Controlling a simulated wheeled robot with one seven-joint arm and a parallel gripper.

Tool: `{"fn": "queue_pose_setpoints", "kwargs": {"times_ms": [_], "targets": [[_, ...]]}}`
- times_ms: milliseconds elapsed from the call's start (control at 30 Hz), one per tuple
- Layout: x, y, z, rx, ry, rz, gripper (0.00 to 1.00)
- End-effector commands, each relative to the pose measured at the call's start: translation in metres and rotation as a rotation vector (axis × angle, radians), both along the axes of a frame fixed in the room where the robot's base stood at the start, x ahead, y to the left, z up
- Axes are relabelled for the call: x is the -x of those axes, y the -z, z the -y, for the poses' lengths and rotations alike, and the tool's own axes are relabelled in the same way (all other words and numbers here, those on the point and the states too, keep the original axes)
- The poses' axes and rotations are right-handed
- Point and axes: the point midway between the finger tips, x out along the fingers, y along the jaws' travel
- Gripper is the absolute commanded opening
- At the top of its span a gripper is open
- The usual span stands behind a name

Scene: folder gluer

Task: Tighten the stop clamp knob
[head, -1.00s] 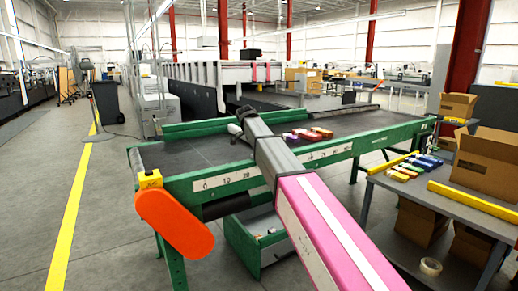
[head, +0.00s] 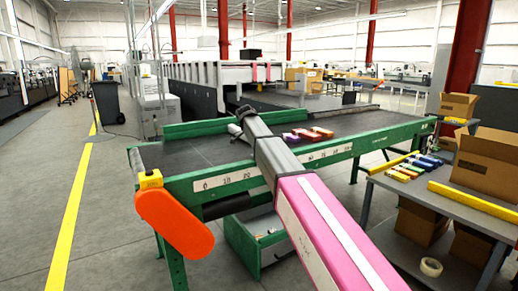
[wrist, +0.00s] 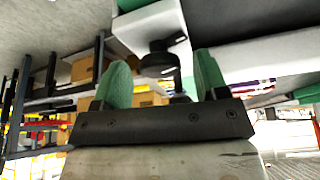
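A black knob (wrist: 160,62) shows in the wrist view, below a pale block, with a dark stem under it. It sits between the two green fingers of my gripper (wrist: 163,78). The fingers are apart, with a gap on each side of the knob, so my gripper is open around or just short of it; the exact depth I cannot tell. In the head view my grey and pink arm reaches over the green conveyor frame (head: 205,185). There my own arm hides the fingers and the knob cannot be made out.
Several colored cartons (head: 315,134) lie on the dark belt (head: 200,152), right of my arm. An orange cover (head: 174,222) is at the frame's near left end. A grey table (head: 425,196) with cartons and a yellow bar stands at right.

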Motion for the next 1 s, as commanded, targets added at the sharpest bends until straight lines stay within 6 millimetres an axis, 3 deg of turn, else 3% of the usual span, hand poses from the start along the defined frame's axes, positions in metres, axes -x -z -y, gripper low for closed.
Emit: {"fn": "queue_pose_setpoints", "kwargs": {"times_ms": [267,700,1000], "targets": [[0.001,-0.009,-0.003,0.000,-0.001,0.002,0.67],[0.012,-0.079,-0.030,0.001,0.000,0.001,0.67],[0.017,-0.100,-0.038,0.000,0.000,0.000,0.67]]}}
